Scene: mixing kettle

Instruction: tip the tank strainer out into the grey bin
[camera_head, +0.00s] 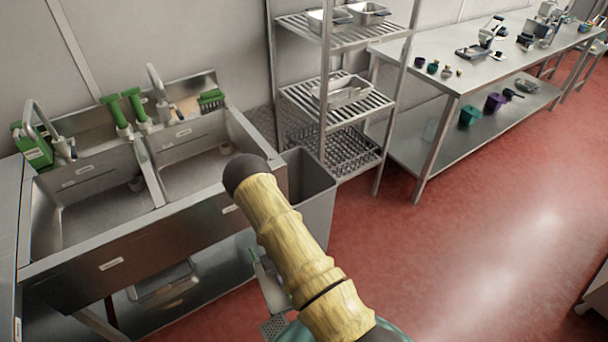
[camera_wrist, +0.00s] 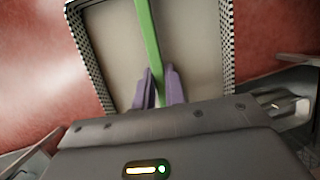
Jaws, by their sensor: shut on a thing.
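In the wrist view, my gripper (camera_wrist: 160,78) has its two purple fingers shut on a green handle. The handle runs over the tank strainer (camera_wrist: 227,45), a square basket with perforated, checkered-looking side walls and a pale, plain middle. I cannot tell whether it holds anything. In the head view, a perforated corner of the strainer (camera_head: 272,326) shows low in the middle, largely hidden behind my arm. The grey bin (camera_head: 312,195) stands upright between the sink and the wire rack, partly covered by my arm. The strainer appears apart from the bin, nearer to me.
A double-basin steel sink (camera_head: 110,235) with green brushes stands at left. A wire rack (camera_head: 335,95) with metal pans is behind the bin. A long steel table (camera_head: 470,75) with small items runs back right. The red floor (camera_head: 460,260) at right is clear.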

